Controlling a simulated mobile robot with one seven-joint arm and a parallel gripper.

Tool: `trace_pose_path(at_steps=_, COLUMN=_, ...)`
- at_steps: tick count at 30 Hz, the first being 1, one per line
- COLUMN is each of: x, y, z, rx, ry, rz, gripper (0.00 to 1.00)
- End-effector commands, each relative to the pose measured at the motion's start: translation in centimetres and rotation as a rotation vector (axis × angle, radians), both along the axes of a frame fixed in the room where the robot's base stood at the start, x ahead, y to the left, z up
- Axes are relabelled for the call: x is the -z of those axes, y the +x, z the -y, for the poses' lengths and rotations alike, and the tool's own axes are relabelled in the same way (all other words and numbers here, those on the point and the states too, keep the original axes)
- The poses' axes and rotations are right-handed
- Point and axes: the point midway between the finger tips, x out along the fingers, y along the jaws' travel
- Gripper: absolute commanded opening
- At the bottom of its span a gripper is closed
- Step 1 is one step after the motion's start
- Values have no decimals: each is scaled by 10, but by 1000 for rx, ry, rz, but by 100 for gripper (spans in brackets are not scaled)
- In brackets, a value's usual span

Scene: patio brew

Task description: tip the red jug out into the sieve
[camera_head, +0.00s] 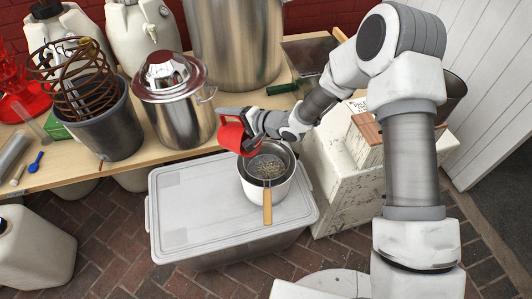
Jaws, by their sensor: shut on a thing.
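The red jug (232,137) is held in my gripper (250,128), which is shut on it. The jug is tilted, above the left rim of the sieve. The sieve (267,167) rests in the mouth of a silver pot (277,194), with its wooden handle (267,212) pointing toward me. Small pale grains lie in the sieve's mesh. The pot stands on the lid of a grey plastic bin (190,222). The inside of the jug is hidden from this angle, so I cannot tell what is left in it.
A lidded steel pot (182,119) stands on the wooden table behind the jug. A grey bucket (109,130) with a copper coil (80,83) stands to its left. A large steel kettle (236,45) is at the back. A marble-look block (328,170) stands right of the bin. The bin lid is clear on the left.

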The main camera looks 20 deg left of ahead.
Motion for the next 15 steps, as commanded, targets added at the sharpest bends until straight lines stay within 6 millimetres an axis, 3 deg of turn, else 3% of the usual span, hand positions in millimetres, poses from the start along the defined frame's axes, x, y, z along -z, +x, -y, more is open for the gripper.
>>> trace_pose_path(at_steps=15, x=17, y=4, z=-17, rx=4, ry=-212, rz=-59, gripper=0)
